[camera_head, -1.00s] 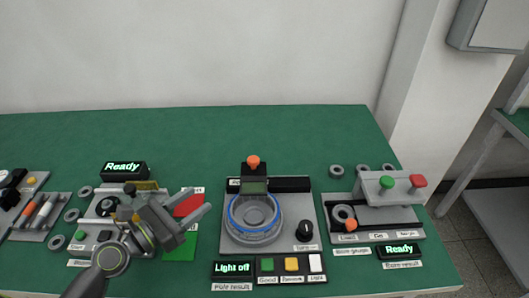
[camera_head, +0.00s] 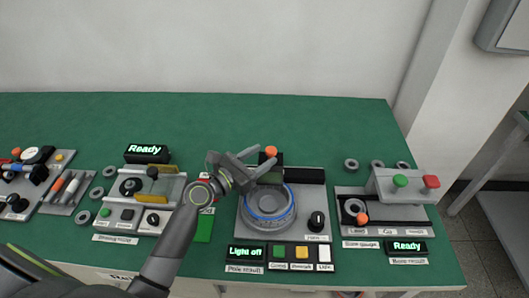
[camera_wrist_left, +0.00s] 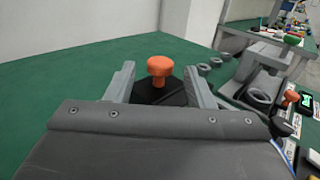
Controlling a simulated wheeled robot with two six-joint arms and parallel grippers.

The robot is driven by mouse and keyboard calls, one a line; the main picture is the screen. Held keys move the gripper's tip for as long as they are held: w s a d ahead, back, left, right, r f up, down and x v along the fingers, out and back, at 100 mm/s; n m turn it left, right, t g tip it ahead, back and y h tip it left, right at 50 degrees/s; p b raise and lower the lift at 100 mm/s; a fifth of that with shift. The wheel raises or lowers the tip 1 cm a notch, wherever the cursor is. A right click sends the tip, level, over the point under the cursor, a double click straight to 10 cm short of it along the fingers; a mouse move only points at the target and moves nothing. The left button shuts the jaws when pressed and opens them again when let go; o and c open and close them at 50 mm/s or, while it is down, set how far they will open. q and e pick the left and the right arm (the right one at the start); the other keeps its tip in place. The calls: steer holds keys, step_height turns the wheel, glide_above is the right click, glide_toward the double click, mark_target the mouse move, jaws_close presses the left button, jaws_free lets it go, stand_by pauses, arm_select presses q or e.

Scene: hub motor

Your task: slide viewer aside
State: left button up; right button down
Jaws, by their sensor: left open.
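The viewer (camera_head: 271,176) is a dark block over the back of a round grey dial with a blue ring (camera_head: 268,204). An orange knob (camera_head: 270,151) stands on top of it. My left gripper (camera_head: 266,156) is open, close to the knob from the left and partly covering the viewer. In the left wrist view, the orange knob (camera_wrist_left: 159,68) shows upright between the two spread fingers, with dark viewer material below it. I cannot tell whether a finger touches it. My right gripper is not in view.
The dial sits on a grey plate (camera_head: 243,229) with a black knob (camera_head: 317,220) at its right. A "Light off" display (camera_head: 246,252) and several buttons stand in front. A bore gauge (camera_head: 400,187) stands to the right. The green table behind (camera_head: 210,120) is clear.

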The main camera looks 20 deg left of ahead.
arm_select(q)
steer(key=shift+x, duration=0.9)
steer(key=shift+c, duration=0.2)
jaws_close()
